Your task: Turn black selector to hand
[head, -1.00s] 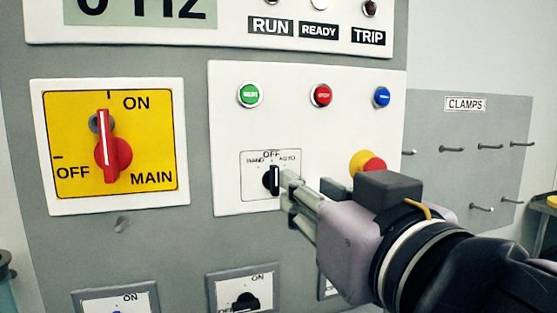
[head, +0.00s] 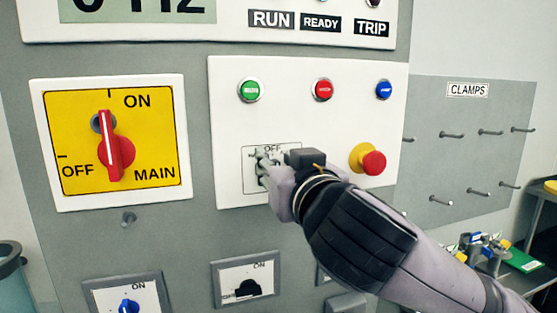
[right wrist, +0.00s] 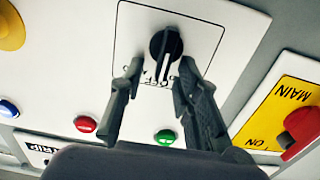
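The black selector (right wrist: 164,45) is a round knob with a white pointer line, on a small labelled plate (right wrist: 206,22). In the right wrist view its pointer runs toward the OFF mark. In the head view the knob is hidden behind my right gripper (head: 262,168), and only part of its label plate (head: 250,185) shows. My right gripper (right wrist: 161,64) is open in the right wrist view, with one fingertip on each side of the knob's pointer end. I cannot tell whether the fingers touch it. My left gripper is not in view.
Green (head: 250,90), red (head: 322,89) and blue (head: 384,89) buttons sit above the selector. A red-and-yellow emergency stop (head: 372,161) is just right of my gripper. A red main switch (head: 115,148) is at left, smaller selectors (head: 248,287) below, and a clamp pegboard (head: 470,110) at right.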

